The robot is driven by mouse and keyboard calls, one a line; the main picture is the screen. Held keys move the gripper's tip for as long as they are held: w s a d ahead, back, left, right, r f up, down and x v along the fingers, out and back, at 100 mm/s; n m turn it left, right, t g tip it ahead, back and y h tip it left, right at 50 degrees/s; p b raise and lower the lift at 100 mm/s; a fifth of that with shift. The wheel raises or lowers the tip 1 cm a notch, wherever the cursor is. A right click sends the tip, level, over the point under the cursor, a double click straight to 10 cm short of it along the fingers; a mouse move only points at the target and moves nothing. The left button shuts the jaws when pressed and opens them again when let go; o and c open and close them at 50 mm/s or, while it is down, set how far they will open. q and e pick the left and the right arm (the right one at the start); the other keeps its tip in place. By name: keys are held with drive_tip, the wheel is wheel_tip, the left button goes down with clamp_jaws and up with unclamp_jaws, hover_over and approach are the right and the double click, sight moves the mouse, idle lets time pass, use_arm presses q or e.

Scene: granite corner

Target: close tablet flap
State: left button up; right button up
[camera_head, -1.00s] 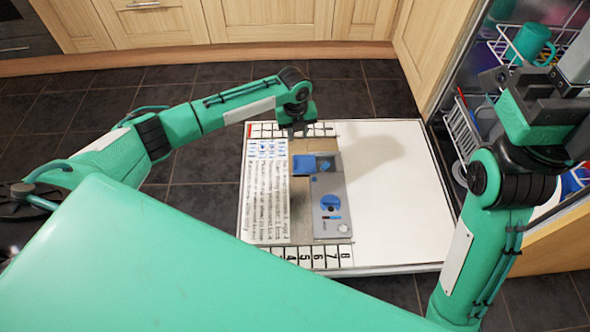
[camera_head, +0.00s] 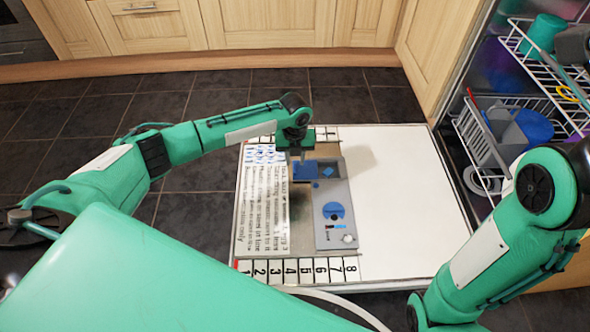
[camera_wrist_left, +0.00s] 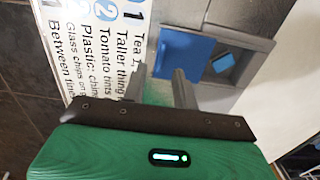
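The grey dispenser panel (camera_head: 335,238) lies on the inside of the lowered dishwasher door. Its blue flap (camera_head: 304,174) stands open to the left of the tablet compartment. A blue tablet (camera_wrist_left: 223,62) shows inside the uncovered compartment in the left wrist view. My left gripper (camera_head: 295,160) is over the flap's left side. In the left wrist view the flap (camera_wrist_left: 184,56) lies just ahead of the left gripper's parted fingers (camera_wrist_left: 157,82), with nothing between them. I cannot tell whether a finger touches the flap. My right gripper is out of view.
The white door (camera_head: 402,205) is bare to the right of the dispenser. An instruction label (camera_head: 262,205) lies to the left. The dishwasher racks (camera_head: 487,150) with dishes stand at the right. Wooden cabinets (camera_head: 265,22) line the back, and dark floor tiles surround the door.

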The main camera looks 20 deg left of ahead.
sight(295, 168)
use_arm(q)
drive_tip(key=shift+f+b, duration=0.75)
drive_tip(key=shift+f, duration=0.95)
drive_tip(key=shift+c, duration=0.2)
clamp_jaws()
